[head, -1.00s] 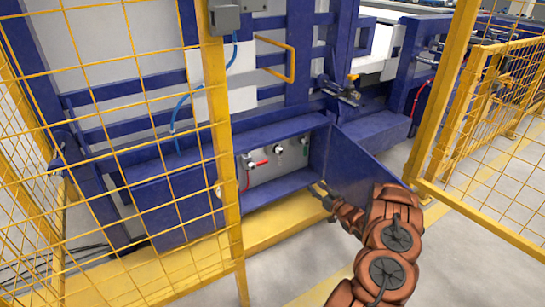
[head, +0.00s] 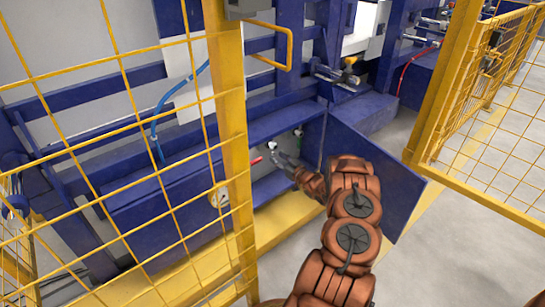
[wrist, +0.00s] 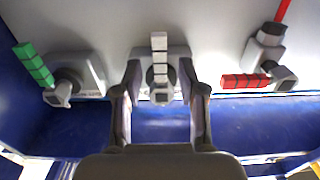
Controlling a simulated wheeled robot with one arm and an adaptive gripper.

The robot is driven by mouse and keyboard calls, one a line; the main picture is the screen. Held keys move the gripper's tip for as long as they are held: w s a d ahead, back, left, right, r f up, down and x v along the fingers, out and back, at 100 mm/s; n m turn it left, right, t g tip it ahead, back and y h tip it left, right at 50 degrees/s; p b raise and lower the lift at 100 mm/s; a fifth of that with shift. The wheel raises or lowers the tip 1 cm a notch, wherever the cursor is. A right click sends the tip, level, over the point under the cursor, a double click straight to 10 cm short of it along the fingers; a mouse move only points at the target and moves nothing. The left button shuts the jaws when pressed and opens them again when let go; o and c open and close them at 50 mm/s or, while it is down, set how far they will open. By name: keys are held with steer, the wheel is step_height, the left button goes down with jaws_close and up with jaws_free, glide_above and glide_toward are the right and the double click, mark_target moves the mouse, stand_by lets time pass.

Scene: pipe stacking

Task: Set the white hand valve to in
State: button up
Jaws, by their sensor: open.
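The white hand valve (wrist: 159,52) is in the middle of the wrist view, on a grey mount, its white segmented handle pointing up in that picture. My gripper (wrist: 159,80) is open, with one finger on each side of the valve. I cannot tell whether the fingers touch it. In the head view my gripper (head: 277,158) reaches into the open blue cabinet, and a small white part of the valve (head: 271,145) shows at its tips.
In the wrist view a green-handled valve (wrist: 34,65) is at left and a red-handled valve (wrist: 246,81) at right, both close by. The open blue door (head: 375,180) stands right of my arm. A yellow fence (head: 235,150) stands at left.

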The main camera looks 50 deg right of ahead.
mark_target(275, 155)
steer(key=shift+w+d+b, duration=0.2)
steer(key=shift+w+b, duration=0.1)
steer(key=shift+w, duration=1.35)
jaws_close()
